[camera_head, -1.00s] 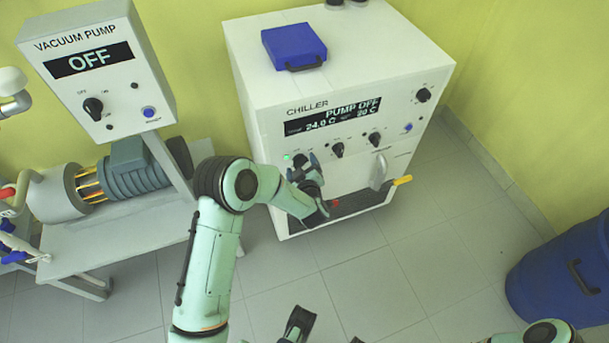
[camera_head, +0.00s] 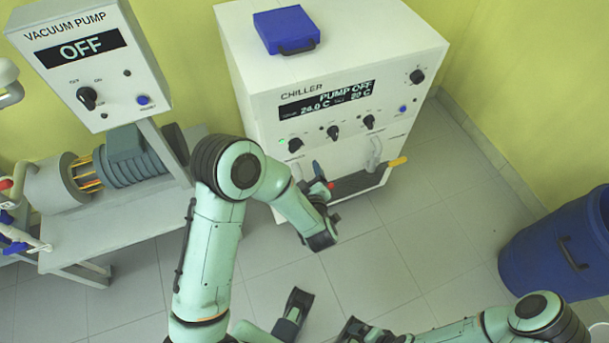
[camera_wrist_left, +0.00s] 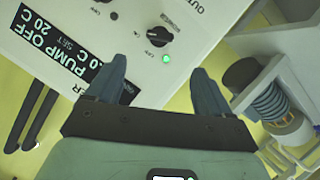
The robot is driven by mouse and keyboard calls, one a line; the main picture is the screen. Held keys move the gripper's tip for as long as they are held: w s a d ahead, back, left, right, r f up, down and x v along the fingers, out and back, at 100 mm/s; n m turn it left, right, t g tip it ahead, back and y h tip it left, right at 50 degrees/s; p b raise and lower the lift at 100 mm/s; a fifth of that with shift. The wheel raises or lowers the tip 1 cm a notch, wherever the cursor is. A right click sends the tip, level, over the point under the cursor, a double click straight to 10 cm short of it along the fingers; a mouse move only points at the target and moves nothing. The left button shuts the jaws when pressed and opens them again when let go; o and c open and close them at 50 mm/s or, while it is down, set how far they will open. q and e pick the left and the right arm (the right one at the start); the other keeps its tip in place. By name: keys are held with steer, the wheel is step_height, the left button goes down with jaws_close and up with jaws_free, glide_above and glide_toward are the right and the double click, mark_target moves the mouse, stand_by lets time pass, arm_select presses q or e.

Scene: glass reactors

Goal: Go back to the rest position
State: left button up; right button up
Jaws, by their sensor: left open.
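My left arm comes in from the left in the head view. Its gripper (camera_head: 313,174) is in front of the chiller's lower front, jaws apart. In the left wrist view the two blue-grey fingers of the left gripper (camera_wrist_left: 158,80) are spread, with nothing between them. The chiller (camera_head: 335,90) shows upside down behind them, with a black knob (camera_wrist_left: 160,37) and a green light. My right arm (camera_head: 455,332) shows along the bottom edge of the head view.
The chiller display (camera_head: 328,99) reads PUMP OFF. A blue case (camera_head: 286,30) lies on top. The vacuum pump's control box (camera_head: 90,62), reading OFF, stands at left above a motor (camera_head: 130,160). A blue barrel (camera_head: 560,250) stands at right. Floor (camera_head: 400,245) is clear between.

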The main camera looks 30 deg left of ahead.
stand_by(0.3)
arm_select(q)
steer(key=s+d+f+m+g+h, duration=0.25)
steer(key=s+f+h, duration=0.2)
steer(key=f, duration=0.45)
steer(key=s+d+f+m+g+h, duration=0.25)
steer(key=s+f, duration=0.35)
steer(key=f, duration=0.3)
steer(key=s+d+f+m+g+h, duration=0.2)
steer(key=s+f+g+h, duration=0.1)
steer(key=s, duration=0.6)
steer(key=s+d+f+m+g+h, duration=0.2)
steer(key=s+d+f+g, duration=0.1)
steer(key=s, duration=0.5)
step_height(320, 180, up, 12)
steer(key=g+p, duration=0.1)
steer(key=p, duration=1.1)
steer(key=shift+m, duration=0.4)
steer(key=shift+a+f, duration=0.1)
